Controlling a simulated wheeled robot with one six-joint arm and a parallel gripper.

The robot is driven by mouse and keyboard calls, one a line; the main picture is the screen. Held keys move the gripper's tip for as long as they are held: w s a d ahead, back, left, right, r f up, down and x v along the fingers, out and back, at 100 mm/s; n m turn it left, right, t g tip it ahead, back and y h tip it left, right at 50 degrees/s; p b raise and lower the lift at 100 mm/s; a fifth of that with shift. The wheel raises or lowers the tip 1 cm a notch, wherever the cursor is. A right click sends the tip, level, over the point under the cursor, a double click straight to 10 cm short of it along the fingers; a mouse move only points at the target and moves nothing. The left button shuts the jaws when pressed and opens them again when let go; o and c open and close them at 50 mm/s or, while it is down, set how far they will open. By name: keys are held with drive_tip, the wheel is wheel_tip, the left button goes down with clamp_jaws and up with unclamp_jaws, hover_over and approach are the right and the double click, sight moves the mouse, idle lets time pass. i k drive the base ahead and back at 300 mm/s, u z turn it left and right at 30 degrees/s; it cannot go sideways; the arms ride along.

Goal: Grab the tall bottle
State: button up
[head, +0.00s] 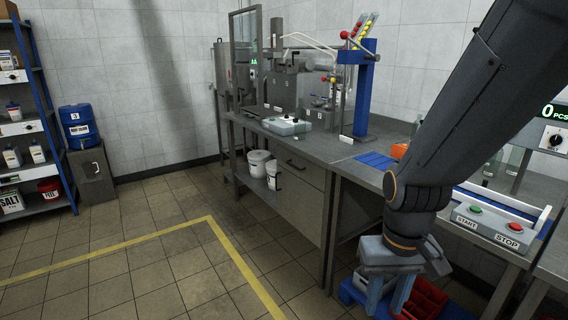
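I cannot tell which of these, if any, is the tall bottle. My gripper (387,296) hangs at the lower right, pointing down in front of the bench. Its two fingers look apart, with nothing visible between them. It is far from the shelf bottles.
A grey workbench (285,160) with a blue stand (364,90) and a start/stop box (490,227) runs along the right. Red bins (425,298) lie low behind my gripper. A blue drum (79,127) stands on a cabinet. The tiled floor (130,260) is clear.

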sight(300, 119)
drive_tip(key=u, duration=0.2)
drive_tip(key=i, duration=0.95)
drive_tip(key=u, duration=0.85)
drive_tip(key=i, duration=1.15)
drive_tip(key=z, duration=0.45)
drive_tip(key=i, duration=1.1)
drive_tip(key=z, duration=0.75)
